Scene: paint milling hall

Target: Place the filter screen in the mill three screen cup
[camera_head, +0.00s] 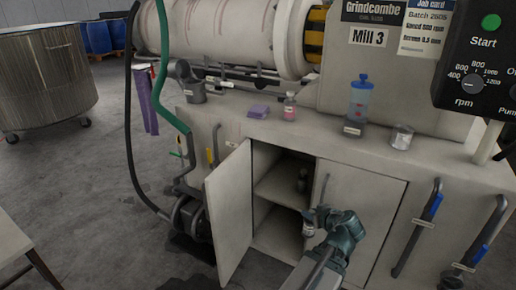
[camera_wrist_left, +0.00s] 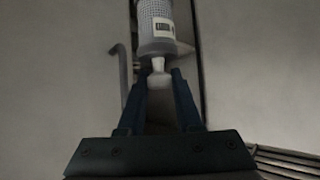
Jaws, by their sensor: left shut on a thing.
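The filter screen (camera_wrist_left: 157,22) is a pale mesh cylinder with a printed label and a small whitish knob at its lower end in the left wrist view. My left gripper (camera_wrist_left: 159,82) is shut on that knob. In the head view my left gripper (camera_head: 316,218) is in front of the right cabinet door, beside the opening, with the screen (camera_head: 308,229) small and partly hidden. A grey cup (camera_head: 192,91) with a small label stands at the left end of the Mill 3 bench; I cannot tell for sure that it is the screen cup. My right gripper is out of view.
The left cabinet door (camera_head: 231,213) stands open; small dark items (camera_head: 302,181) are on the shelf inside. A green hose (camera_head: 161,90) hangs at left.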

